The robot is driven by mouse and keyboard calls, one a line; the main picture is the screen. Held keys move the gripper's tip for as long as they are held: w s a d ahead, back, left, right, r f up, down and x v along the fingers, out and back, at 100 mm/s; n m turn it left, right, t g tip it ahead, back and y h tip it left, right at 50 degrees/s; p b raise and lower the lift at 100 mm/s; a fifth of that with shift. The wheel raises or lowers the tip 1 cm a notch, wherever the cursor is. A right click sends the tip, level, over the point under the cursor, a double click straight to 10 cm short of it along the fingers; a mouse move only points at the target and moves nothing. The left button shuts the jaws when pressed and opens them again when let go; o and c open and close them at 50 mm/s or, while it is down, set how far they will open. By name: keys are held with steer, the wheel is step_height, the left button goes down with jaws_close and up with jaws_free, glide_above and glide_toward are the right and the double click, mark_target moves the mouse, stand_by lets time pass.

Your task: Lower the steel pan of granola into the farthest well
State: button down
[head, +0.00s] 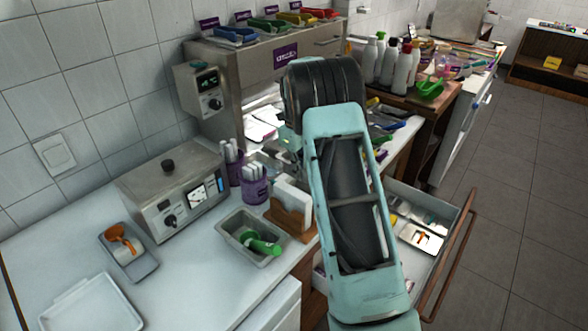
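My teal and black arm reaches away across the counter and covers the middle of the head view. My gripper is hidden beyond the arm, so its fingers and anything in them do not show. I cannot make out a steel pan of granola. A grey metal pan (250,241) with a green scoop (262,244) in it stands at the counter's front edge, left of my arm; I cannot tell what else it holds. The steel station (232,97) stands at the back wall, brightly lit beneath its top shelf. The wells cannot be made out behind my arm.
A steel warmer box (178,195), purple utensil cups (256,188) and a wooden napkin holder (291,212) stand left of my arm. An open drawer (447,212) juts out at right. Bottles (385,65) stand beyond. The left counter has clear space.

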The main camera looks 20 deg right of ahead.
steer(key=shift+f+b, duration=2.1)
steer(key=shift+f, duration=1.35)
steer(key=shift+f+b, duration=0.75)
steer(key=shift+f, duration=0.55)
